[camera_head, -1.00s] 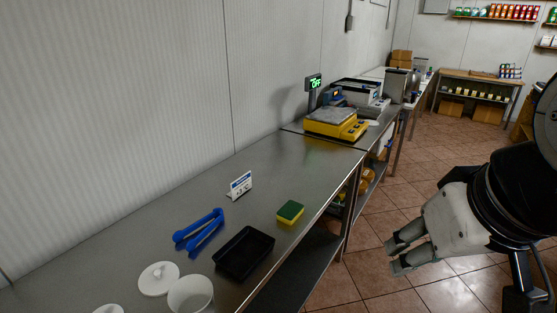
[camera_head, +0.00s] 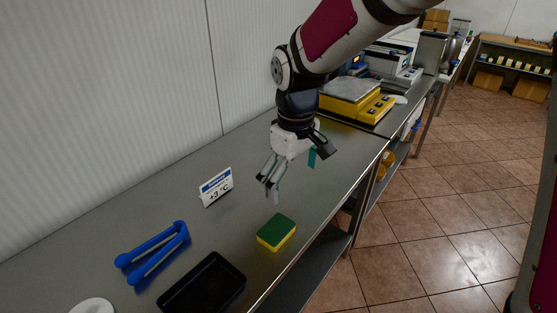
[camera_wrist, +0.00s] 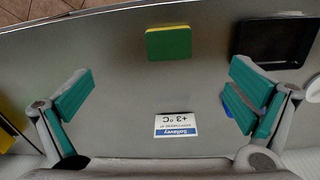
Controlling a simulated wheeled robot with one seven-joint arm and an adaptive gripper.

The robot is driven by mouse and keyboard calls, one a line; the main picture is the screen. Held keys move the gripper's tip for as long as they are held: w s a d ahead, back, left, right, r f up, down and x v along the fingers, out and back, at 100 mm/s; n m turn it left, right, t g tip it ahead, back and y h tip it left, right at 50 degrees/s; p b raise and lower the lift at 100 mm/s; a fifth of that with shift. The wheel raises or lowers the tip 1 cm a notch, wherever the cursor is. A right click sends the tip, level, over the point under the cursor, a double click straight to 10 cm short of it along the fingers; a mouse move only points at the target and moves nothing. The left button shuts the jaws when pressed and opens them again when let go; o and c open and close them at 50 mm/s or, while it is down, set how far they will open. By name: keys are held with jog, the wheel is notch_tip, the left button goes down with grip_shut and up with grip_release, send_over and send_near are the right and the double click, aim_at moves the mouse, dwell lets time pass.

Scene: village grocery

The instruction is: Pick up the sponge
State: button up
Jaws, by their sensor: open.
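The sponge (camera_head: 276,232) is a small block with a green top and yellow side. It lies flat on the steel table (camera_head: 120,235) near its front edge, and it also shows in the wrist view (camera_wrist: 168,44). My gripper (camera_head: 270,186) is above the table, behind the sponge and apart from it. In the wrist view my gripper (camera_wrist: 160,98) has its two teal-padded fingers wide apart with nothing between them touching. The sponge lies beyond the fingertips there, roughly centred between them.
A black tray (camera_head: 204,287) and blue tongs (camera_head: 152,251) lie left of the sponge. A temperature sign (camera_head: 216,187) stands behind, near the gripper. A yellow scale (camera_head: 355,100) stands at the far right end. The table right of the sponge is clear.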

jog(key=n, duration=0.1)
send_over(276, 228)
notch_tip(276, 228, down, 5)
jog(key=shift+g, duration=0.4)
jog(key=f, duration=0.8)
jog(key=shift+s+f, duration=0.2)
jog(key=shift+f, duration=0.1)
jog(key=shift+w+f+p, duration=0.15)
jog(key=shift+f+p, duration=0.3)
jog(key=shift+f, duration=2.35)
jog(key=shift+c, duration=0.6)
jog(key=c, duration=0.6)
